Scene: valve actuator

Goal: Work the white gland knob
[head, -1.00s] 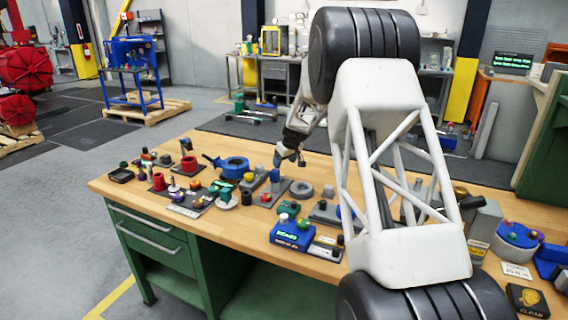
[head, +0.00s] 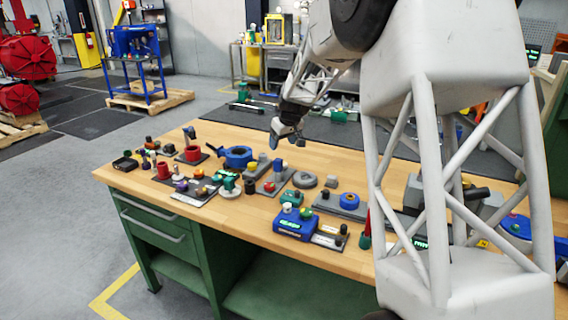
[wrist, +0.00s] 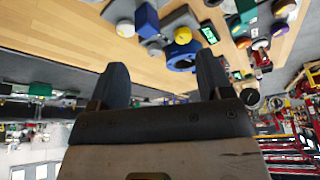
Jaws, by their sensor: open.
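A small white knob (head: 287,207) stands on the left of a blue box (head: 293,226) near the bench's front edge; I cannot tell for sure that it is the gland knob. My gripper (head: 288,138) is above the back of the bench, well apart from the white knob. In the wrist view my gripper (wrist: 162,62) has its two fingers spread with nothing between them. Beyond them a yellow knob (wrist: 183,35) and a blue ring part (wrist: 180,56) show. A white round part (wrist: 125,28) lies further left.
The wooden bench (head: 240,238) is crowded with small fixtures. A blue ring valve (head: 238,157), a grey ring (head: 304,180) and red cylinders (head: 192,153) stand behind and left of the blue box. My arm hides much of the right side. A bare strip runs along the front edge.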

